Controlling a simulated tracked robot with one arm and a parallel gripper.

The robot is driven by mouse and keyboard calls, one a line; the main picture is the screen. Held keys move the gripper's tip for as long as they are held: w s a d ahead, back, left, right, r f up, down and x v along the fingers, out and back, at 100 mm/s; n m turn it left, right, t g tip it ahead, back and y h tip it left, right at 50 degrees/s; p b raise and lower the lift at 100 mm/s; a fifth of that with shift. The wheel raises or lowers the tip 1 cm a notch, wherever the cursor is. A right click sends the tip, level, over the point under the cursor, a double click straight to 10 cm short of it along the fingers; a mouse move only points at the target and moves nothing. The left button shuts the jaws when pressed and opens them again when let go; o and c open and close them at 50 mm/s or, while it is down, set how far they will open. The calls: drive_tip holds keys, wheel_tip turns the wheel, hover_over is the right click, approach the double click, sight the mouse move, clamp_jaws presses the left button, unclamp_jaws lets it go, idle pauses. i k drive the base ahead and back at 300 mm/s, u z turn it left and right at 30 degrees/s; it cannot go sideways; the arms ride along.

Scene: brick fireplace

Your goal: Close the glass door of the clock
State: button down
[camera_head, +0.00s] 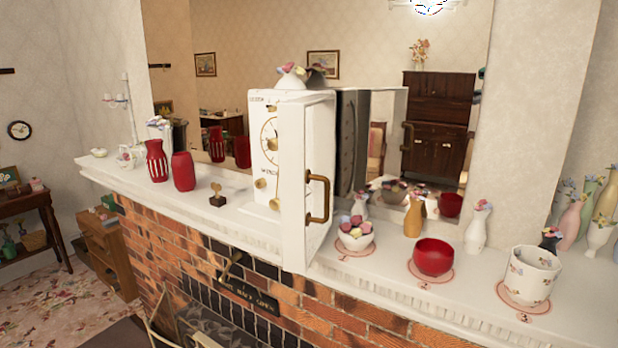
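The white clock (262,160) stands on the mantelpiece near the middle of the view. Part of its round dial and some brass knobs show on its front. Its door (292,185) is open and stands out from the front toward me, seen at a steep angle and covering part of the dial. A brass handle (318,198) is on the door's right-hand side. I cannot make out the glass at this angle. My gripper is not in view.
The white mantelpiece (395,285) runs across a brick fireplace. Left of the clock are a small brass key-like object (217,197) and red vases (183,171). Right are a flower bowl (356,236), a red bowl (433,257) and a white pot (530,276). A mirror (375,45) is behind.

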sight(300, 247)
drive_tip(key=z, duration=0.15)
drive_tip(key=k, duration=1)
drive_tip(key=u, duration=0.5)
drive_tip(key=i, duration=1.15)
drive_tip(key=z, duration=0.55)
drive_tip(key=i, duration=0.65)
drive_tip(key=z, duration=0.55)
